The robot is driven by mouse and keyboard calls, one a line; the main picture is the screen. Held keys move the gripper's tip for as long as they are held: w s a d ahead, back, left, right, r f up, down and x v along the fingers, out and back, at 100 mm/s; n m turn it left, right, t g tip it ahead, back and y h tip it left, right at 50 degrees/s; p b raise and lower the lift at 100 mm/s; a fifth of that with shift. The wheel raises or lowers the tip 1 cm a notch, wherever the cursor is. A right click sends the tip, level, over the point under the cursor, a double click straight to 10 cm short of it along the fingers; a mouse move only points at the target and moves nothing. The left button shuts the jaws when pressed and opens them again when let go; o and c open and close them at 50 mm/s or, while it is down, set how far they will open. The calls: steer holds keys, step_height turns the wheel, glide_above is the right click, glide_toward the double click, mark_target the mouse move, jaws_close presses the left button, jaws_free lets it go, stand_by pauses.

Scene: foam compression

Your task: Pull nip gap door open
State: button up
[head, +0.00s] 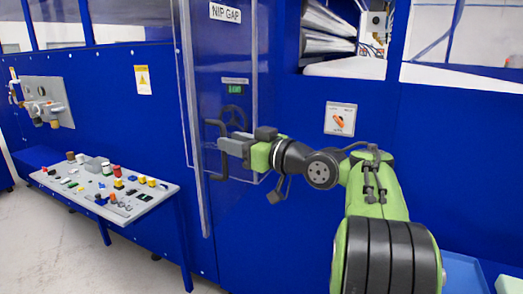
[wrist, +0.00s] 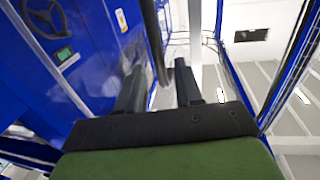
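The nip gap door (head: 222,70) is a tall blue see-through panel with a pale frame and a "NIP GAP" label at its top. Whether it is fully shut or slightly ajar is hard to tell. Its dark C-shaped handle (head: 214,178) stands out from the panel's front. My gripper (head: 224,146) is at the middle of the handle, reaching in from the right. In the wrist view, the two dark fingers (wrist: 158,92) are apart. Contact with the bar cannot be made out.
A handwheel (head: 232,115) and a green display (head: 235,89) show behind the panel. A control desk (head: 150,193) with several buttons stands at the left. An orange rotary switch (head: 339,121) is on the blue wall at the right. Grey floor (head: 60,240) is clear at the lower left.

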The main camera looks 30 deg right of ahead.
steer(key=b+v, duration=0.1)
steer(key=v, duration=1.1)
steer(key=shift+a, duration=0.1)
stand_by(0.4)
steer(key=w+a+f+m+g+h+p, duration=0.1)
steer(key=w+a+f+g+h+p, duration=0.15)
steer(key=a+f, duration=0.35)
steer(key=w+a+f+g+h+p, duration=0.1)
steer(key=a+f+g, duration=0.25)
steer(key=a, duration=0.45)
steer(key=s+f+m+g+h+p, duration=0.2)
steer(key=s+f, duration=0.1)
steer(key=s, duration=0.8)
steer(key=s+a+f+m+g+h+p, duration=0.1)
steer(key=s+f+g+h+p, duration=0.1)
steer(key=s, duration=0.9)
steer(key=shift+f+m+g+p, duration=0.35)
steer(key=shift+f+m+g, duration=0.05)
steer(key=shift+f, duration=0.4)
